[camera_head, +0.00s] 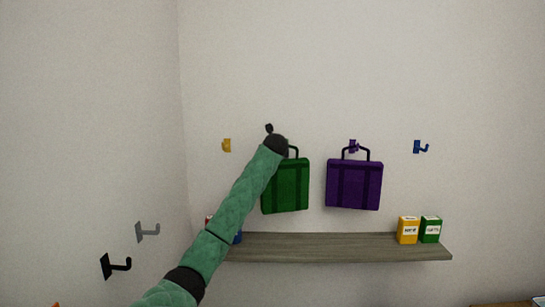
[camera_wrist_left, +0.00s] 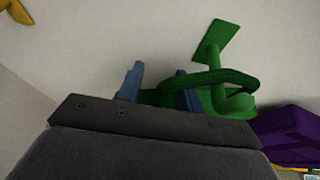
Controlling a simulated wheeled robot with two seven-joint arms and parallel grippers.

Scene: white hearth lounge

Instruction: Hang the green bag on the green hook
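The green bag (camera_head: 286,187) hangs upright against the back wall, above the shelf. My left gripper (camera_head: 271,132) is at its handle and covers part of it in the head view. In the left wrist view the green hook (camera_wrist_left: 215,42) is on the wall, and the bag's green handle (camera_wrist_left: 208,79) crosses its arm. I cannot tell whether the handle rests on the hook. My left gripper's blue fingers (camera_wrist_left: 158,85) stand apart, with green of the bag showing between and behind them. My right gripper is in neither view.
A purple bag (camera_head: 354,185) hangs on a purple hook (camera_head: 352,146) close to the right. A yellow hook (camera_head: 227,145) is left, a blue hook (camera_head: 419,147) right. The shelf (camera_head: 330,248) below holds a yellow box (camera_head: 408,230) and a green box (camera_head: 430,230).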

